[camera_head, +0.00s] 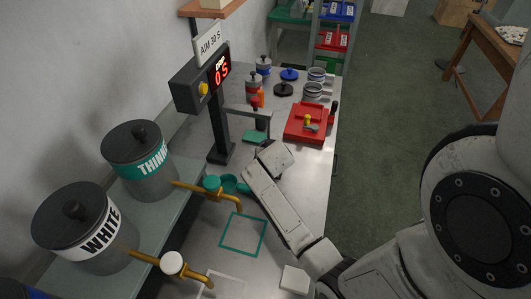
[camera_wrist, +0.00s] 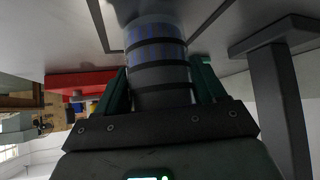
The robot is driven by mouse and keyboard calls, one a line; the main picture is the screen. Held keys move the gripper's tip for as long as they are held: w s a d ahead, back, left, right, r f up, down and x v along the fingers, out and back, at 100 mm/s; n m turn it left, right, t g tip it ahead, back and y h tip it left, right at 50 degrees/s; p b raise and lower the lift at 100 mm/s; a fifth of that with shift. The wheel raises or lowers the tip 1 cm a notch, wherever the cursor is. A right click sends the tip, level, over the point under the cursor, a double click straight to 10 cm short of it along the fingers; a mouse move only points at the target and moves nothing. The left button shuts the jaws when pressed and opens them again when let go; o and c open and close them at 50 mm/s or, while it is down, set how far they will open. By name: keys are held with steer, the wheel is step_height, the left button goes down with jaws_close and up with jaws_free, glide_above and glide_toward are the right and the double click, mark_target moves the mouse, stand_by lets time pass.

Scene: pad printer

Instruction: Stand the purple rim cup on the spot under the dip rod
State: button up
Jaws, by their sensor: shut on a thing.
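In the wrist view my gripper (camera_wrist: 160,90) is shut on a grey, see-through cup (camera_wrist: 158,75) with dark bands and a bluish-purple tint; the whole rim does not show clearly. This view looks upside down. Dark lines (camera_wrist: 205,20) of an outlined spot run on the bench on both sides of the cup. Whether the cup touches the bench I cannot tell. In the head view my gripper (camera_head: 257,138) is by the stand, below its side arm (camera_head: 250,109) that carries the dip rod. The cup is mostly hidden there.
A red tray (camera_head: 305,124) lies to the right. Several jars and lids stand behind. THINNER (camera_head: 140,160) and WHITE (camera_head: 85,230) tanks with taps line the left. A teal outline (camera_head: 243,252) is empty.

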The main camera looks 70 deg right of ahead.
steer(key=shift+w, duration=0.15)
steer(key=o, duration=1.3)
steer(key=shift+f, duration=0.2)
steer(key=shift+c, duration=0.2)
steer(key=shift+r, duration=0.25)
steer(key=v, duration=1.2)
steer(key=shift+f, duration=0.1)
